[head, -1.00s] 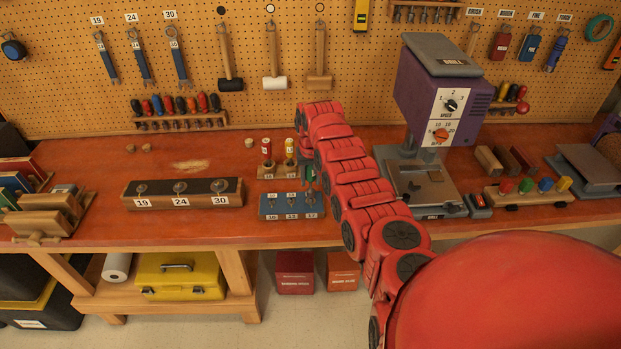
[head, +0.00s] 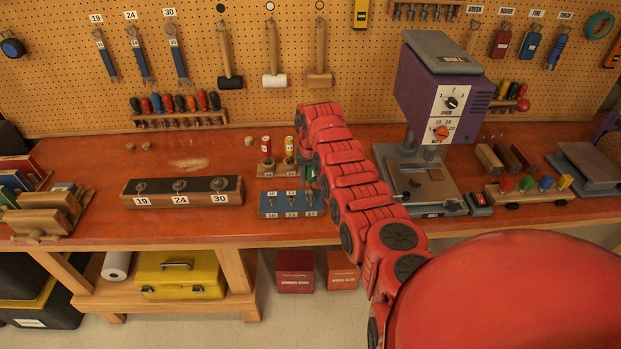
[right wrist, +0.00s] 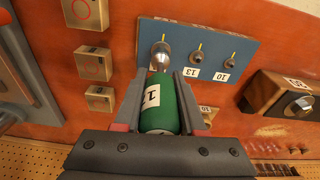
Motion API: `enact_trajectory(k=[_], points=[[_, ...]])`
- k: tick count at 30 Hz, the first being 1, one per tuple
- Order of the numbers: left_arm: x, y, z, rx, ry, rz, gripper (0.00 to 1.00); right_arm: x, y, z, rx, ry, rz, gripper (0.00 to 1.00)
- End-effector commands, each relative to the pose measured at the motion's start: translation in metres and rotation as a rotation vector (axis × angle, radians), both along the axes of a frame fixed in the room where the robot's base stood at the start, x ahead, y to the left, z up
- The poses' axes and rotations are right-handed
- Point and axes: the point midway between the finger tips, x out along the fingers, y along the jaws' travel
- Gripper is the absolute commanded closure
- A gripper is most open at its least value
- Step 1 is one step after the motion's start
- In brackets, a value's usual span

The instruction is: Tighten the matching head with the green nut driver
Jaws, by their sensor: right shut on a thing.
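The green nut driver (right wrist: 161,108) is between the two fingers of my right gripper (right wrist: 160,98), which is shut on its handle. A white label on the handle is only partly readable. Its silver socket end (right wrist: 160,57) is at the leftmost head position of the blue block (right wrist: 213,47) in the right wrist view. I cannot tell whether it is fully seated. The other two heads show beside labels 13 (right wrist: 193,73) and 10 (right wrist: 222,77). In the head view the blue block (head: 269,204) sits near the bench's front edge, partly behind my right arm. My left gripper is not in view.
A wooden stand with red (head: 266,148) and yellow (head: 289,147) drivers stands just behind the block. A dark block labelled 19, 24, 30 (head: 130,194) lies left. The purple drill press (head: 420,85) stands right of my arm. The bench between the blocks is clear.

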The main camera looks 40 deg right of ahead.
Motion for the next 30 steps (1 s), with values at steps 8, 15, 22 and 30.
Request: enact_trajectory(k=[8, 15, 22, 30], points=[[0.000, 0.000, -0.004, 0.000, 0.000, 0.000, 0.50, 0.000, 0.000, -0.006, 0.000, 0.000, 0.000, 1.00], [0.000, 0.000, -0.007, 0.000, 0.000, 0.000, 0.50, 0.000, 0.000, -0.011, 0.000, 0.000, 0.001, 1.00], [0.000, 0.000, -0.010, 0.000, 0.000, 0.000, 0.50, 0.000, 0.000, -0.015, -0.001, -0.001, 0.001, 1.00], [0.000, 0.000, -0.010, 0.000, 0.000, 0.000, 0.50, 0.000, 0.000, -0.015, 0.000, -0.001, -0.002, 1.00]])
